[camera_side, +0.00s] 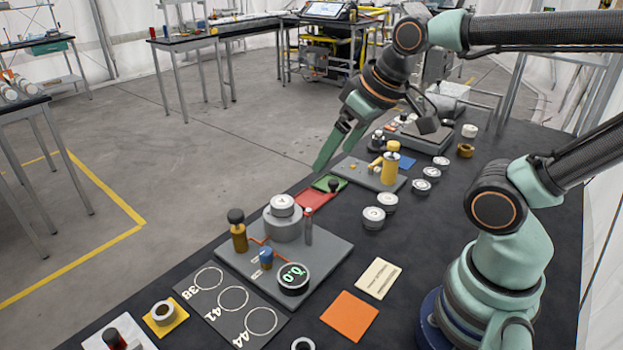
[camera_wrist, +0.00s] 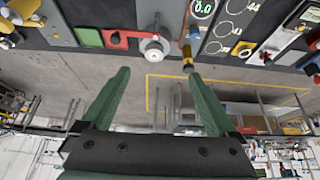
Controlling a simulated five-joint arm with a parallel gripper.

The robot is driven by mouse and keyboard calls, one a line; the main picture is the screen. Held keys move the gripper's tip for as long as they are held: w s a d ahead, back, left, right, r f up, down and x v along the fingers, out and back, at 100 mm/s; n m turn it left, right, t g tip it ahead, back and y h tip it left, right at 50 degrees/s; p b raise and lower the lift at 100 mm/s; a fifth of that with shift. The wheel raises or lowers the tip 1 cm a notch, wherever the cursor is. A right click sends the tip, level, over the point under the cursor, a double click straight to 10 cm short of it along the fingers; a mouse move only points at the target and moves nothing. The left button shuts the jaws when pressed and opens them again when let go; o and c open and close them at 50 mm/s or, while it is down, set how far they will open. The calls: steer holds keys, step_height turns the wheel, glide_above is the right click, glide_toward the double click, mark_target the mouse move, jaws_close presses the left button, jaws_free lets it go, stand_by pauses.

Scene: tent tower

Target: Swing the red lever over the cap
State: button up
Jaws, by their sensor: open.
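Thin red-orange bars (camera_side: 258,241) show low on a grey plate (camera_side: 332,247); which one is the red lever I cannot tell, since posts and fittings partly hide them. The round white-topped cap (camera_side: 283,203) sits on a grey cylinder on that plate; it also shows in the wrist view (camera_wrist: 154,47), beyond and between my fingertips. My gripper (camera_side: 333,160) is open and empty, high above the table and behind the plate, apart from both cap and bars. Its two green fingers (camera_wrist: 157,74) are spread wide in the wrist view.
A brass post with a black knob (camera_side: 238,232) and a slim grey post (camera_side: 308,228) stand beside the cap. A round dial (camera_side: 293,278) sits at the plate's front. Red (camera_side: 316,198) and green (camera_side: 329,183) pads lie behind. An orange square (camera_side: 349,316) lies in front.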

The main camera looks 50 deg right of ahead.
steer(key=shift+d+n, duration=0.1)
steer(key=shift+n, duration=0.3)
steer(key=c, duration=1)
steer(key=shift+d+f+n, duration=0.15)
steer(key=shift+n, duration=0.55)
jaws_close()
steer(key=w+d+f+n+g, duration=0.1)
steer(key=f+n, duration=0.3)
steer(key=n, duration=0.5)
steer(key=w+d+f+n+g, duration=0.1)
steer(key=d+f+n, duration=0.3)
steer(key=n, duration=0.6)
steer(key=w+d+f+n, duration=0.2)
steer(key=f+n, duration=0.3)
steer(key=n, duration=0.4)
steer(key=shift+w+d+n+g+h, duration=0.3)
steer(key=shift+d+n+g, duration=0.1)
steer(key=shift+d, duration=0.15)
